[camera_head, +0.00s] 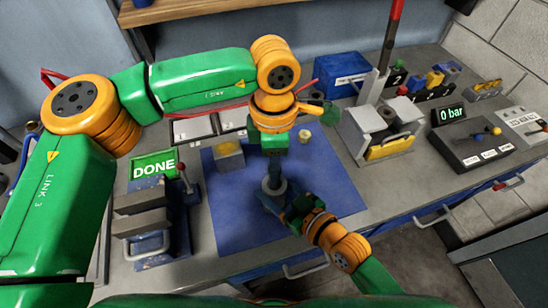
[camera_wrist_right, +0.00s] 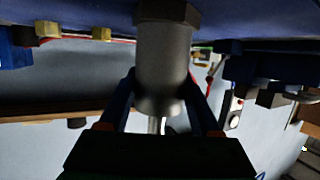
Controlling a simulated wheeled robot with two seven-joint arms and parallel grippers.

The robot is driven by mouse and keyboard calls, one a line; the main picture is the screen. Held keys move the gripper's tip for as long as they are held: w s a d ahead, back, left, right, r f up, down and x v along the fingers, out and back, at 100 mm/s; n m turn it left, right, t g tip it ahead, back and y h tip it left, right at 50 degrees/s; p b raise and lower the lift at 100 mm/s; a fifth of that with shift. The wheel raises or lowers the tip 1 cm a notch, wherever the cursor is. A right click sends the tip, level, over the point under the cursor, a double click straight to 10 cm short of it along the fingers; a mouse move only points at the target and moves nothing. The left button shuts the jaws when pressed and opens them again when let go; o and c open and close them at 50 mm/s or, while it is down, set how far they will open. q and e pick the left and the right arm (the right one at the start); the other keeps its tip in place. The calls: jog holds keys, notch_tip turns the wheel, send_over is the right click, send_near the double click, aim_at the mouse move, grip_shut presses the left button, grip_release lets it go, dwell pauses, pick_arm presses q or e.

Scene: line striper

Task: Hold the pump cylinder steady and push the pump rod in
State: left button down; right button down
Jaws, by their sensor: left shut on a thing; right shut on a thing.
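The grey pump cylinder (camera_head: 272,187) stands on the blue mat in the head view. My right gripper (camera_head: 284,203) reaches it from the lower right and is shut on it. In the right wrist view the grey cylinder (camera_wrist_right: 163,60) passes between the two dark fingers (camera_wrist_right: 163,95), with a hex collar at the top of the picture. The thin pump rod (camera_wrist_right: 157,125) shows at its other end. My left gripper (camera_head: 273,165) points down directly over the cylinder and is shut on the rod's end, which it mostly hides in the head view.
A yellow-topped block (camera_head: 229,155) and a small brass piece (camera_head: 304,136) lie on the blue mat (camera_head: 235,225). A grey fixture (camera_head: 375,130) and a "0 bar" display (camera_head: 450,114) stand right. The mat's front is clear.

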pick_arm(q)
jog(key=shift+f, duration=0.15)
dwell(0.4)
jog(key=shift+c, duration=0.9)
grip_release()
jog(key=shift+r, duration=3.5)
pick_arm(e)
grip_release()
